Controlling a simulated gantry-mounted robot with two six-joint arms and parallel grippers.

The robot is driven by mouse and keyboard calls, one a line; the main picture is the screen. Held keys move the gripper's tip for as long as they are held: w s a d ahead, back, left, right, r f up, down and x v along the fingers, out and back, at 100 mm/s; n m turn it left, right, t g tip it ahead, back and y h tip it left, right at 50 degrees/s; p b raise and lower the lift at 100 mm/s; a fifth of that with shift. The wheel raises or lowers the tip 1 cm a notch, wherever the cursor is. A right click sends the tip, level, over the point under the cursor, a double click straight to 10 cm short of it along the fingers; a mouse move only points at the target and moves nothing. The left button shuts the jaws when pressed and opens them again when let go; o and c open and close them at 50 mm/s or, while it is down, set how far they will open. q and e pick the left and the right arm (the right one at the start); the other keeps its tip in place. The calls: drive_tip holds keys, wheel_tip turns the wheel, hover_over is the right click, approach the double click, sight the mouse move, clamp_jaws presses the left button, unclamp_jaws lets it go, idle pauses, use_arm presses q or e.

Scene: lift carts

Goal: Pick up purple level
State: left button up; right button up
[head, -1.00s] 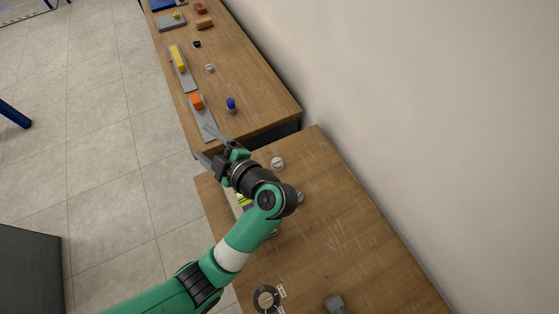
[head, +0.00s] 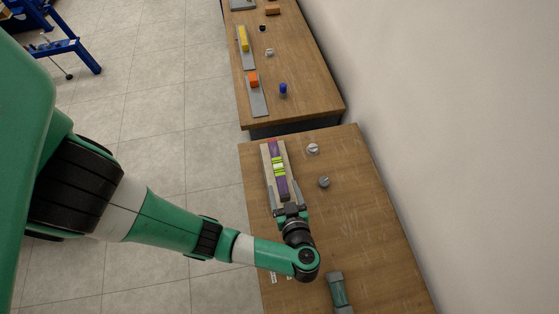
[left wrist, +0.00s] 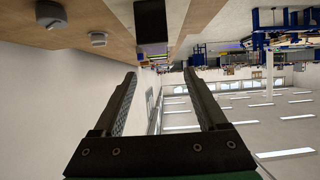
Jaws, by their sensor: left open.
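The purple level (head: 282,187) lies lengthwise on a pale flat holder (head: 267,165) at the left edge of the near wooden table, with yellow-green markings around its middle and a red bit at its far end. My left gripper (head: 287,196) is at the level's near end, fingers apart, not closed on it. In the left wrist view, the open jaws (left wrist: 163,90) have nothing between them; a dark block end (left wrist: 151,22), probably the level's, shows at the top edge beyond them. Whether the fingers touch the level cannot be told. My right gripper is not in view.
Two round grey knobs (head: 313,148) (head: 324,182) stand right of the level. A grey-green block (head: 337,289) lies at the near edge of view. The far table holds a yellow block (head: 243,38), an orange block (head: 253,79) and a blue-topped piece (head: 283,89). The near table's right side is clear.

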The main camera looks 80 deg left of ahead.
sight(279, 171)
use_arm(q)
drive_tip(key=a+f+b, duration=0.1)
drive_tip(key=f+b, duration=0.1)
drive_tip(key=b, duration=0.1)
drive_tip(key=shift+a, duration=0.35)
drive_tip(key=a, duration=0.3)
drive_tip(key=shift+f+b, duration=0.25)
drive_tip(key=shift+b, duration=0.15)
drive_tip(key=shift+w+a+f, duration=0.1)
drive_tip(key=shift+w+a, duration=0.05)
drive_tip(key=shift+a, duration=0.25)
drive_tip(key=b+x, duration=0.1)
drive_tip(key=x, duration=0.3)
drive_tip(key=shift+w+a+f, duration=0.1)
drive_tip(key=shift+w+f, duration=0.05)
drive_tip(key=shift+a+f, duration=0.1)
drive_tip(key=shift+a, duration=0.35)
drive_tip(key=shift+w, duration=0.1)
drive_tip(key=shift+c, duration=0.3)
clamp_jaws()
